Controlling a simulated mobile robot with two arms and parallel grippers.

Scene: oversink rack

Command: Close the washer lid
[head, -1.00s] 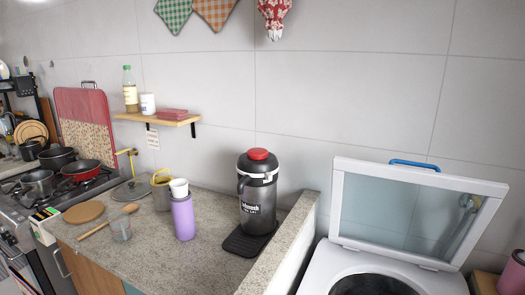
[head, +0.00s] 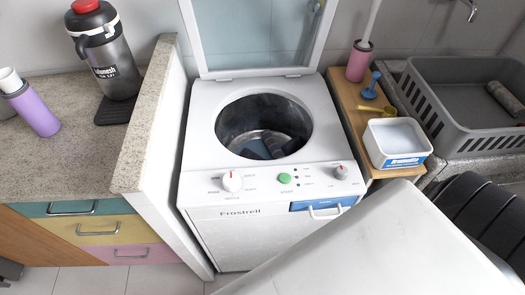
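The white top-loading washer (head: 205,150) stands in the middle of the head view. Its lid (head: 197,40) is open and stands up at the back, a white frame around a clear pane, hinged along the rear edge. The lid's top edge is cut off by the picture. Through the round opening (head: 264,125) I see the drum with dark cloth inside. The front panel has a white knob (head: 232,181), a green button (head: 285,178) and a grey knob (head: 341,172). Neither of my grippers is in view.
A stone counter (head: 50,165) with a raised side wall is at left, holding a black jug (head: 108,60) and purple tumbler (head: 35,112). At right are a wooden shelf (head: 353,100) with a white tub (head: 395,142) and a grey crate (head: 450,90). A white surface fills the lower right.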

